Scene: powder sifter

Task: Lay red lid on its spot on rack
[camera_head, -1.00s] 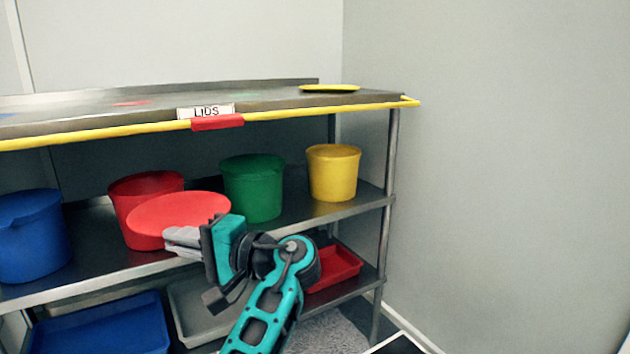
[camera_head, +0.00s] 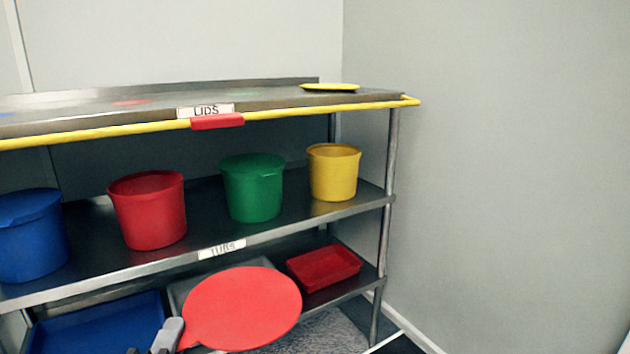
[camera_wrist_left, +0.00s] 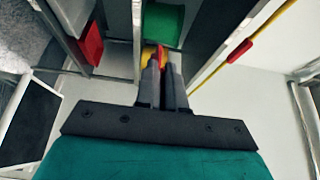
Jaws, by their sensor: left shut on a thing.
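The red lid (camera_head: 245,308) is a flat round disc with a small tab, held up in front of the rack's lower shelf in the head view. My left gripper (camera_head: 170,336) is shut on the tab at its lower left; only the fingers show at the bottom edge. In the left wrist view the gripper (camera_wrist_left: 162,62) is shut, with a thin red edge between its fingertips. A red spot (camera_head: 130,102) lies flat on the rack's top shelf (camera_head: 60,118), left of the "LIDS" label (camera_head: 206,111). My right gripper is not in view.
A yellow lid (camera_head: 330,87) lies on the top shelf's right end. A yellow rail (camera_head: 310,112) with a red clip (camera_head: 217,121) runs along its front. The middle shelf holds blue, red (camera_head: 150,212), green (camera_head: 253,190) and yellow tubs; trays sit below. The right is a bare wall.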

